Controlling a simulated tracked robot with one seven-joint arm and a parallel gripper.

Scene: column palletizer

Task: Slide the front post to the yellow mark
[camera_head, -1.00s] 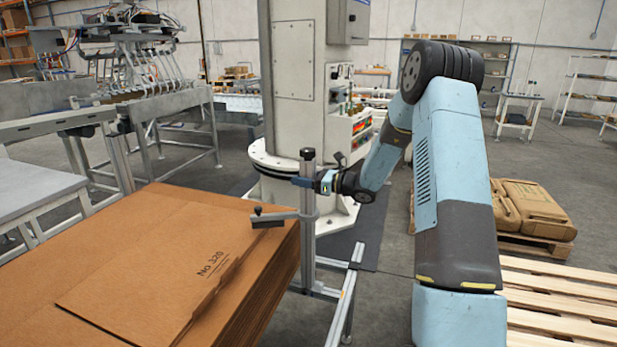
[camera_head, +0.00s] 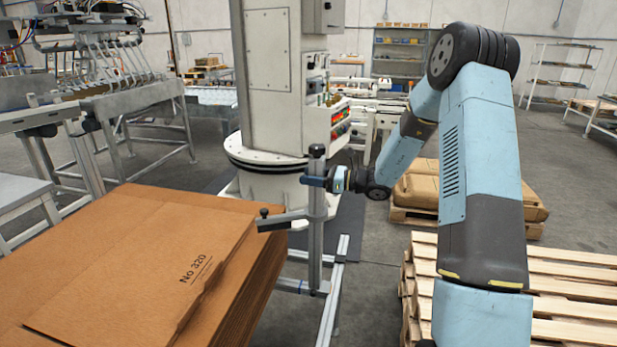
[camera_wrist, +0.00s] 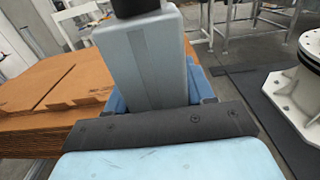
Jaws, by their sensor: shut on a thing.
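The front post (camera_head: 317,232) is an upright grey metal profile with a dark cap, standing on a low metal rail frame (camera_head: 331,310) at the right of the cardboard stack. A side arm with a black knob (camera_head: 264,213) reaches from it over the stack's corner. My gripper (camera_head: 318,181) is shut on the post just below its cap. In the wrist view the post (camera_wrist: 150,65) stands between the blue fingers (camera_wrist: 158,100), with its black cap at the top edge. I cannot make out the yellow mark now.
The cardboard stack (camera_head: 130,255) marked "No 320" fills the lower left. A white column machine (camera_head: 275,95) stands behind the post. Empty wooden pallets (camera_head: 570,290) lie at the right, with brown sacks (camera_head: 420,190) on a pallet behind my arm. Grey floor shows between frame and pallets.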

